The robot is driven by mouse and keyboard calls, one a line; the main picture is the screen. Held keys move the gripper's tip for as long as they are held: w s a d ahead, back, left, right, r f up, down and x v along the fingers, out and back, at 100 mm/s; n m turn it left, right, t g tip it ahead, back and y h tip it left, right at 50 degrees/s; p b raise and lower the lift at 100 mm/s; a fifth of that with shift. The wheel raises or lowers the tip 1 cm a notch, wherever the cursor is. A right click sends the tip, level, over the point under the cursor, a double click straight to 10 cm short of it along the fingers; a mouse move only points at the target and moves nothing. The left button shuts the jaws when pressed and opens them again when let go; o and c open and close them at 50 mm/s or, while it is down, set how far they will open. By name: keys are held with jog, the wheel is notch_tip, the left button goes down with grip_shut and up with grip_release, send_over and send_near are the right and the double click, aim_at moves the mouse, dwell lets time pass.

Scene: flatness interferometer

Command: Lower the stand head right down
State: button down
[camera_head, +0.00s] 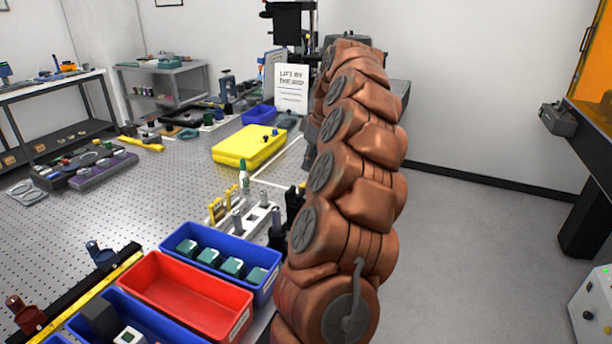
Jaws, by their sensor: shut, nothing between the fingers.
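A tall black stand (293,22) rises at the far end of the bench, just left of the top of my arm. Its dark head juts to the left near the top edge of the picture, where the view cuts it off. My copper-coloured arm reaches away from me toward the stand and covers part of its lower right side. My gripper is hidden behind the arm, so I cannot see whether it touches the stand.
A white printed sign (291,88) stands before the stand. A yellow case (250,146), a red bin (180,282) and blue bins lie on the perforated bench (165,210), left of my arm. Open floor (475,240) lies to the right, with an orange-framed unit beyond.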

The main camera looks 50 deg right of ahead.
jog(key=shift+b+v, duration=0.5)
jog(key=shift+v, duration=2.4)
